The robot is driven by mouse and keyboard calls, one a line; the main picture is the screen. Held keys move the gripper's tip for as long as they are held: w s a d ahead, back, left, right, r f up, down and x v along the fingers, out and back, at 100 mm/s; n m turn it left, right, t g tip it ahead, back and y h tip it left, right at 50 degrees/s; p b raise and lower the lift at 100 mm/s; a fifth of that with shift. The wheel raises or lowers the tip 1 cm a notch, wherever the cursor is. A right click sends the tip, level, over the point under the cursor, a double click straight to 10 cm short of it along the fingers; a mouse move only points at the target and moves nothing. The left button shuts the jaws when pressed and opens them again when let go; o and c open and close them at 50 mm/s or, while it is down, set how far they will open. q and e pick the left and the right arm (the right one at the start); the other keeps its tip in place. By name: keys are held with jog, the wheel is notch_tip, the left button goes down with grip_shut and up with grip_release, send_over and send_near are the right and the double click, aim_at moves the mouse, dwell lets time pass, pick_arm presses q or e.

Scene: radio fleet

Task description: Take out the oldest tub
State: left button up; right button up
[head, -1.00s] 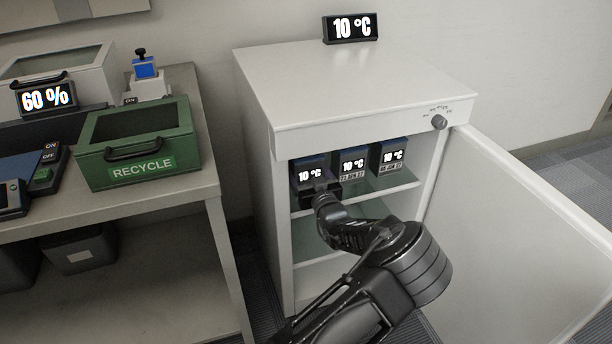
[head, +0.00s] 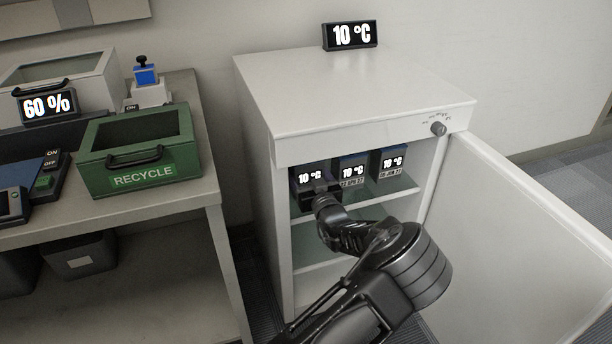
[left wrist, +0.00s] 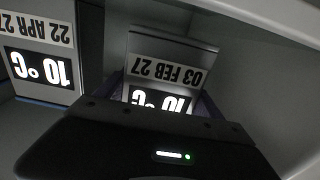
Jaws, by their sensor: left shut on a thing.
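Three dark tubs with lit 10 °C displays and date labels stand in a row on the upper shelf of the open white cabinet. The left tub (head: 309,175) reads 03 FEB 27 in the left wrist view (left wrist: 165,72), where it appears upside down. The middle tub (head: 353,170) reads 22 APR 27 there (left wrist: 38,58). The right tub (head: 392,161) has a JUN 27 label; its day is too small to read surely. My left gripper (head: 318,190) is shut on the left tub at its front, which hides the tub's lower front. My right gripper is out of view.
The cabinet door (head: 530,240) stands open to the right. The cabinet's left side wall (head: 283,225) is close beside the left tub. A table (head: 205,150) at left holds a green RECYCLE box (head: 140,160). The lower shelf (head: 310,245) looks empty where visible.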

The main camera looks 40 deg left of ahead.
pick_arm(q)
notch_tip(320, 180, up, 2)
jog(key=shift+r+p, duration=0.2)
jog(key=shift+p, duration=0.15)
jog(key=p+v, duration=0.3)
jog(key=v, duration=1.5)
